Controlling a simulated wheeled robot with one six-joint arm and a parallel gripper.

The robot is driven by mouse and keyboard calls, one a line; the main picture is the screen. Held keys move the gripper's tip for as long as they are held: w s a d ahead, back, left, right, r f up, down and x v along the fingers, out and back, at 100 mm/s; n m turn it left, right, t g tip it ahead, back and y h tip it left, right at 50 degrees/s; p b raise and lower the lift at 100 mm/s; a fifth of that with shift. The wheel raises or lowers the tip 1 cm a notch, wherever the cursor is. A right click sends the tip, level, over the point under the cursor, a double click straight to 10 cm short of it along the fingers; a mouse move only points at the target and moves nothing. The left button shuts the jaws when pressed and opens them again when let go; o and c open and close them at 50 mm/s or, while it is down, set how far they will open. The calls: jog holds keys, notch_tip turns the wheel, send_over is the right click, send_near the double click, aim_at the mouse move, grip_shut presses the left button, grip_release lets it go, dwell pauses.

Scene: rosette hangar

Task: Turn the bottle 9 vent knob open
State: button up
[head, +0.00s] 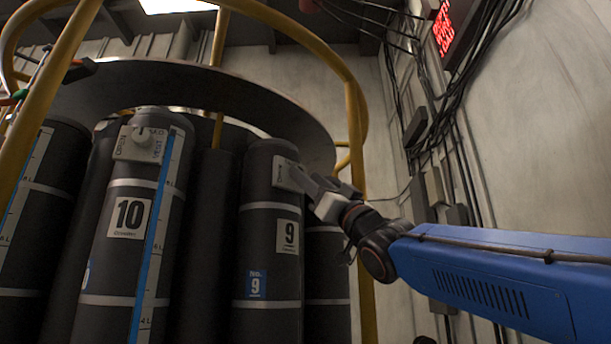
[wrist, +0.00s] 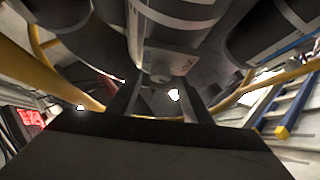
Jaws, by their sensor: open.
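Bottle 9 (head: 266,220) is a dark cylinder with a "9" label, standing in the rosette right of bottle 10 (head: 120,262). Its light vent plate (head: 285,175) is near the top, and my gripper (head: 305,182) is right at it in the head view, covering the knob. In the wrist view the plate (wrist: 180,62) faces me, with the small round vent knob (wrist: 160,74) on it. My gripper (wrist: 157,95) is open, one finger on either side of the knob. I cannot tell whether the fingers touch it.
Yellow rails (head: 355,130) curve around the bottles, and a dark ring plate (head: 180,88) runs above them. Bottle 10 has its own vent knob (head: 141,138). Cables and boxes (head: 437,195) line the wall at right, close to my arm.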

jog(key=shift+x, duration=1)
jog(key=c, duration=1.1)
jog(key=shift+o, duration=0.2)
jog(key=shift+w+d+r+n+g+y, duration=0.1)
jog(key=shift+n+g+y, duration=0.55)
jog(key=shift+n+g, duration=0.6)
jog(key=shift+w+d+n+g+y, duration=0.1)
jog(key=shift+n+g+y, duration=0.55)
jog(key=shift+n+g, duration=0.6)
jog(key=shift+n+g+y, duration=0.5)
jog(key=shift+n+g, duration=1.3)
jog(key=shift+n, duration=0.5)
jog(key=o, duration=1.1)
jog(key=shift+c, duration=0.2)
jog(key=shift+s, duration=0.1)
